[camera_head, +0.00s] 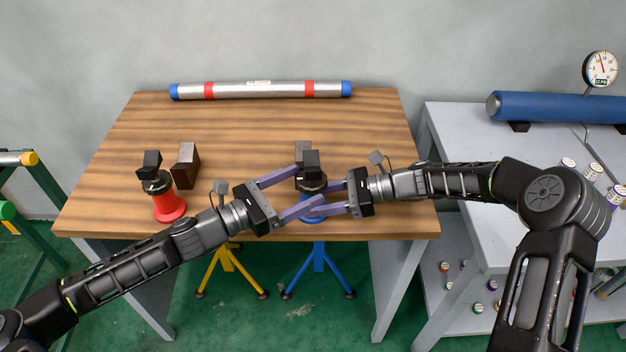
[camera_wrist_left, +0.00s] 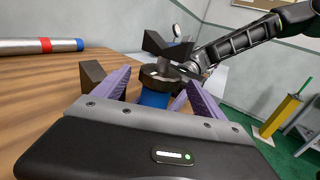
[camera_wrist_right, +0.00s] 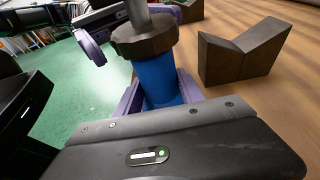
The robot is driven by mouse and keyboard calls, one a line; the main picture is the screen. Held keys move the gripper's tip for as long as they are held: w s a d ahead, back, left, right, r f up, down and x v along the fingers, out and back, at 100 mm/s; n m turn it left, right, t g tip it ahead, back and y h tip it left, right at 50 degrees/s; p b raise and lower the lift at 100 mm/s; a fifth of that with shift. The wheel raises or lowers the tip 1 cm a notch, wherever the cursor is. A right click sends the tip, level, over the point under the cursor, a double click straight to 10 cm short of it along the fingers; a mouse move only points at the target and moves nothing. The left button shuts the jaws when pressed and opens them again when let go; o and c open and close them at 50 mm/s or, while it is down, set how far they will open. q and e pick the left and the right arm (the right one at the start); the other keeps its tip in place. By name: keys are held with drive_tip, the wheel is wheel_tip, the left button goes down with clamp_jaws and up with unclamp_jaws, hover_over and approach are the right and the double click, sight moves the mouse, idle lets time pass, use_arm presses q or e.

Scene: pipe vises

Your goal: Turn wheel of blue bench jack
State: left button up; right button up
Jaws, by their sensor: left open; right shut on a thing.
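The blue bench jack (camera_head: 313,199) stands at the table's front edge, with a dark V-shaped head (camera_head: 311,160) above its dark wheel (camera_head: 312,184). The wheel also shows in the left wrist view (camera_wrist_left: 160,77) and the right wrist view (camera_wrist_right: 145,38). My right gripper (camera_head: 314,204) is shut on the jack's blue body (camera_wrist_right: 156,80), below the wheel. My left gripper (camera_head: 311,185) is open, with its purple fingers on either side of the jack at about wheel height. I cannot tell whether they touch the wheel. The fingers partly hide the jack in the head view.
A red jack (camera_head: 168,204) stands on the table's left, near a dark V-block (camera_head: 186,167). A silver pipe (camera_head: 259,90) with blue ends lies at the back. Another V-block (camera_wrist_right: 240,55) stands behind the blue jack. The table's middle (camera_head: 250,130) is clear.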

use_arm(q)
drive_tip(key=shift+x, duration=1.85)
drive_tip(key=c, duration=1.4)
